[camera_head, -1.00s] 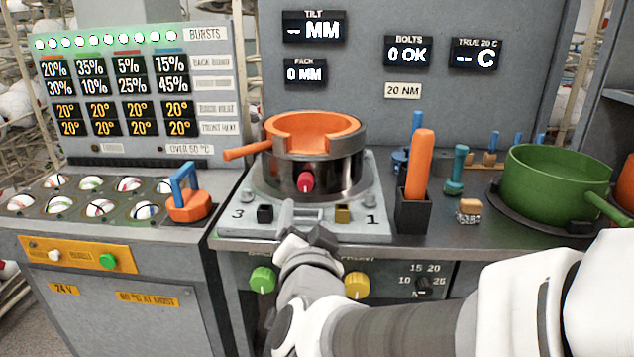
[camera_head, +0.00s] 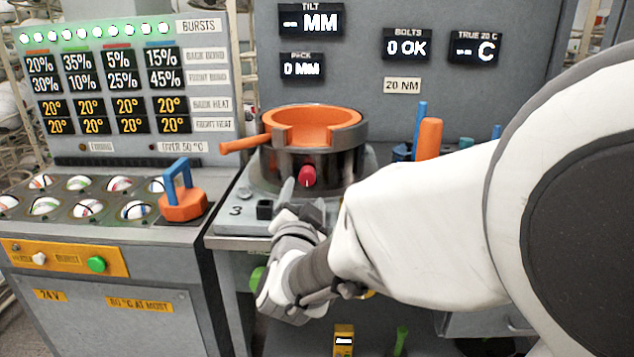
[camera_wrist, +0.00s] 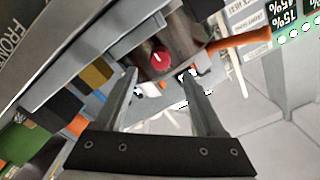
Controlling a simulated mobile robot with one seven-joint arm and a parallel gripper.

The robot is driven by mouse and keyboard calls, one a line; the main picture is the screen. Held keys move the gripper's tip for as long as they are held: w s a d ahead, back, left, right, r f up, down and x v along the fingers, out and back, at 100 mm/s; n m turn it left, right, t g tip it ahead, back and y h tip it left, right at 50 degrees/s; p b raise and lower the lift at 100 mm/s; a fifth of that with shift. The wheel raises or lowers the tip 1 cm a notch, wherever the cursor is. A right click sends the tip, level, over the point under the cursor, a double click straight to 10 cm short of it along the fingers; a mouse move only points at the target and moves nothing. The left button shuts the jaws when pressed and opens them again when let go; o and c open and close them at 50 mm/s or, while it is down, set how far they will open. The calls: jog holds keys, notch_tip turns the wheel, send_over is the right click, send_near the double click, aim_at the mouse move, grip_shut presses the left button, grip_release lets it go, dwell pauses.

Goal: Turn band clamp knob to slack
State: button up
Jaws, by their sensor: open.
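The band clamp knob (camera_head: 307,176) is a small red knob on the front of a dark metal band around the press. It also shows in the wrist view (camera_wrist: 160,58), beyond the fingertips and roughly between them. My gripper (camera_head: 298,190) is just in front of the press, with its fingers pointing at the knob. In the wrist view my gripper (camera_wrist: 162,75) is open, with nothing between its fingers. I cannot tell the exact gap between fingertips and knob. An orange ring (camera_head: 315,121) with a notched front sits on top of the band.
An orange handle (camera_head: 245,144) sticks out left of the press. A dark block (camera_head: 264,209) stands on the base plate close by my gripper. An orange-and-blue lifter (camera_head: 183,195) stands on the left bench. An orange-handled tool (camera_head: 428,138) stands at right, partly behind my arm.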

aim_at(307, 180)
jog(key=w+b, duration=0.1)
jog(key=w, duration=0.6)
jog(key=shift+w+d, duration=0.15)
jog(key=shift+w, duration=0.1)
grip_shut()
